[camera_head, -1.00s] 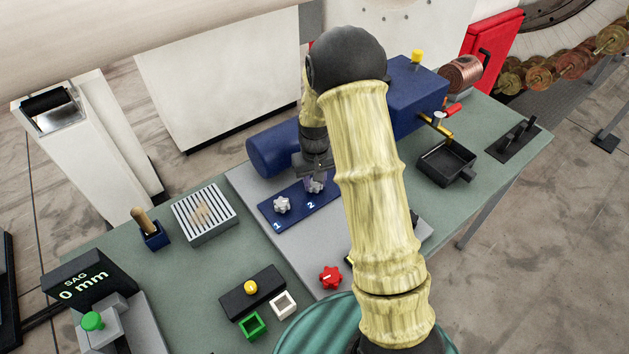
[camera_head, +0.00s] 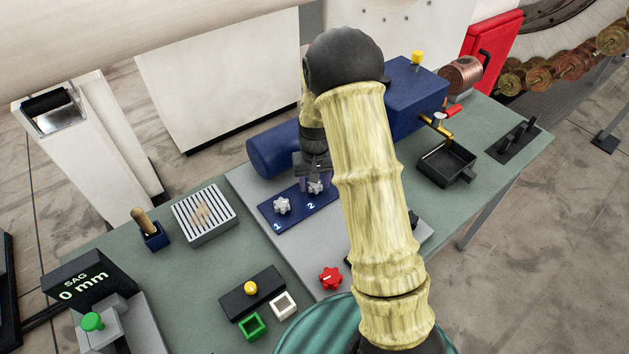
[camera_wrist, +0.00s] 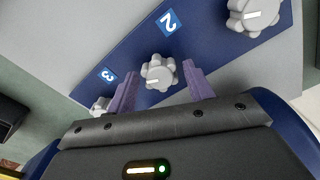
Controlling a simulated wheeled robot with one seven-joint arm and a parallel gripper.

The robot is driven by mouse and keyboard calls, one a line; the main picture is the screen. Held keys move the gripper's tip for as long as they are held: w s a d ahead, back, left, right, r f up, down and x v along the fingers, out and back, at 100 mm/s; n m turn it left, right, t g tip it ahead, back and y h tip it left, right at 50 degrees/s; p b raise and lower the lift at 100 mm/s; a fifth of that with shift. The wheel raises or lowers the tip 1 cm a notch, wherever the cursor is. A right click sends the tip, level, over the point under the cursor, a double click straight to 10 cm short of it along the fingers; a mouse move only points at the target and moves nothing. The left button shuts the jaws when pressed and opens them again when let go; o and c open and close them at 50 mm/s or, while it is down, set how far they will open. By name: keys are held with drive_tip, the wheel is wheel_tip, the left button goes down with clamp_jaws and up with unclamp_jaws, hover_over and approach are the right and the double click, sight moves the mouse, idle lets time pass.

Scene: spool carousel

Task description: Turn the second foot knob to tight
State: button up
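A blue plate (camera_head: 270,213) carries grey lobed foot knobs. The second foot knob (camera_head: 315,187) sits beside the printed 2; in the wrist view (camera_wrist: 158,72) it shows a pale pointer line across its top. My gripper (camera_head: 314,178) is over this knob, pointing down. In the wrist view its two purple fingers stand apart on either side of the knob, with a gap visible at both sides. Whether the fingertips reach down beside the knob is hard to tell. No tight marking is readable.
Knob 1 (camera_head: 282,205) is close on the left; knob 3 (camera_wrist: 102,104) is partly hidden by my gripper in the wrist view. A blue motor-like body (camera_head: 272,152) stands right behind the plate. A red knob (camera_head: 330,277) lies toward the front.

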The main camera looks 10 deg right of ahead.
wheel_tip(320, 180, up, 17)
drive_tip(key=b, duration=0.2)
drive_tip(key=shift+r, duration=0.2)
idle(0.4)
drive_tip(key=shift+s, duration=0.1)
drive_tip(key=s+f+t, duration=0.1)
drive_tip(key=s+f, duration=0.1)
drive_tip(key=s, duration=0.7)
drive_tip(key=s+f+t, duration=0.1)
drive_tip(key=s+f, duration=0.2)
drive_tip(key=s, duration=0.7)
drive_tip(key=shift+f+n+t, duration=0.3)
idle(0.5)
